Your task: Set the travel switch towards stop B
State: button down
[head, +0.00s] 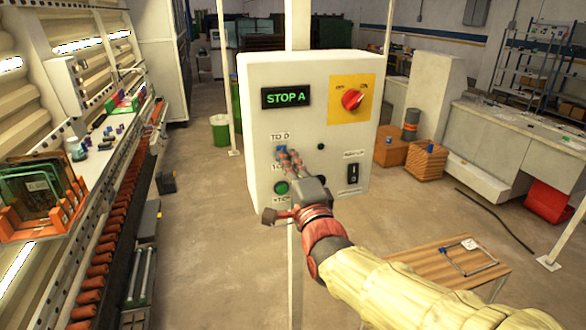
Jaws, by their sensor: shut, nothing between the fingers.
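The white control box (245,120) stands upright on a post in the middle of the head view. My fingers hide much of that spot, so the travel switch's position and any contact cannot be told.
A green button (281,188) is below my fingers. A conveyor with orange rollers (92,283) runs along the left. A wooden table (440,268) stands at the lower right. Open floor lies around the post.

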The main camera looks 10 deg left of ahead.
jog(key=shift+w+a+r, duration=0.15)
jog(key=shift+w+a, duration=0.25)
jog(key=shift+w, duration=0.2)
jog(key=shift+w+a+r+g+p, duration=0.2)
jog(key=shift+w+r+g+p, duration=0.15)
jog(key=shift+r+g+p, duration=0.45)
jog(key=shift+f+t+h, duration=0.3)
jog(key=shift+f+h, duration=0.1)
jog(key=shift+f, duration=0.2)
